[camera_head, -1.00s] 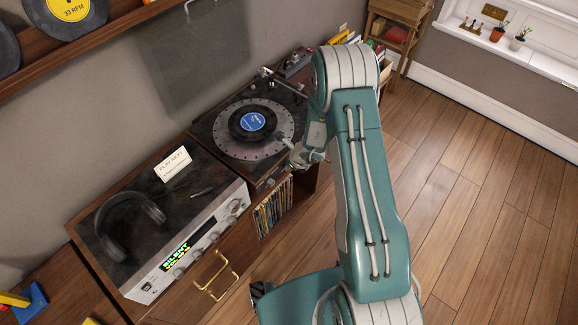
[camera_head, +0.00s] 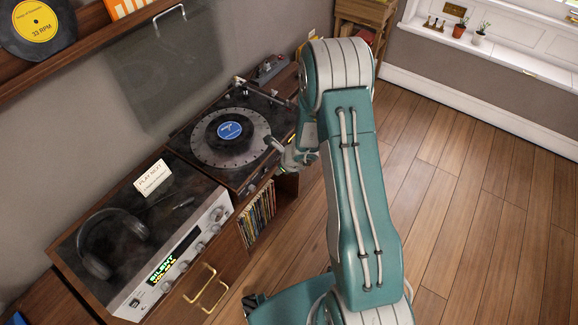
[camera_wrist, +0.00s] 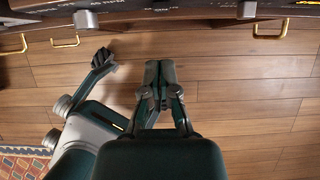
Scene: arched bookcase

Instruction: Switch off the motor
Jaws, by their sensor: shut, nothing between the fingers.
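The turntable (camera_head: 182,142) carries a black record with a blue label (camera_head: 229,130) and sits at the back of the cabinet in the head view. Small knobs (camera_head: 251,188) line its front face. In the wrist view, a dark front panel crosses the top, with a grey knob at left (camera_wrist: 86,20), another at right (camera_wrist: 247,11) and partly cut-off lettering that includes "RPM". My gripper (camera_wrist: 164,75) is shut and empty, below this panel in the picture and apart from both knobs. In the head view my gripper (camera_head: 278,148) is beside the turntable's front right, partly hidden by my arm.
A silver amplifier (camera_head: 175,262), its display reading "SILENT", stands left of the turntable with headphones (camera_head: 112,240) and a card (camera_head: 153,178) on top. Records (camera_head: 257,212) fill the shelf below. Brass handles (camera_head: 207,290) project from the front. The wooden floor (camera_head: 480,210) at right is clear.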

